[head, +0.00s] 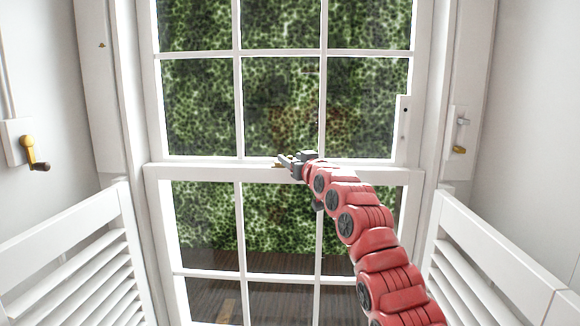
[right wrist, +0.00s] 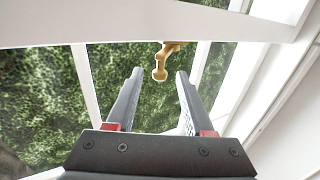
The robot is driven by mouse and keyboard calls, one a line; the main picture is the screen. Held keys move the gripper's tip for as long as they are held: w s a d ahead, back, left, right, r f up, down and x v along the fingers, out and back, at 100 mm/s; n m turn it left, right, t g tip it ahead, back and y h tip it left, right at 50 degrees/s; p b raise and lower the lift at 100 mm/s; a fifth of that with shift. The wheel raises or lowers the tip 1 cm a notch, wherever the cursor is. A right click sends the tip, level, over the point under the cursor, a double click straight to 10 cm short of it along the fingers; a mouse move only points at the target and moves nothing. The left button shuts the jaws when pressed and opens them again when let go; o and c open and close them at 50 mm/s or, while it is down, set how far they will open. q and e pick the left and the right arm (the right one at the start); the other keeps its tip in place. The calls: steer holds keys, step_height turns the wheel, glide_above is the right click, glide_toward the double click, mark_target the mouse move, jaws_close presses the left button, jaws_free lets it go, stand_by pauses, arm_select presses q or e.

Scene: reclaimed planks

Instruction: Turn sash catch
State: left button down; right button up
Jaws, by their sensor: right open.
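The brass sash catch (right wrist: 160,66) shows in the right wrist view as a small curved lever with a rounded end, at the window's meeting rail. In the head view only a bit of brass (head: 277,164) shows at the rail beside my fingers. My right gripper (head: 283,161) is at the meeting rail, its arm coming from the lower right. In the right wrist view its two fingers are open, with the lever's end in the gap between their tips and no clear contact on either side. My left gripper is out of view.
The white sash window (head: 240,170) has green foliage behind it. Louvred shutters stand at left (head: 75,265) and right (head: 490,260). A crank handle (head: 34,155) is on the left wall, and a small brass-and-grey fitting (head: 460,135) is on the right frame.

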steer(key=b+v, duration=0.7)
steer(key=v, duration=0.8)
steer(key=shift+s, duration=0.2)
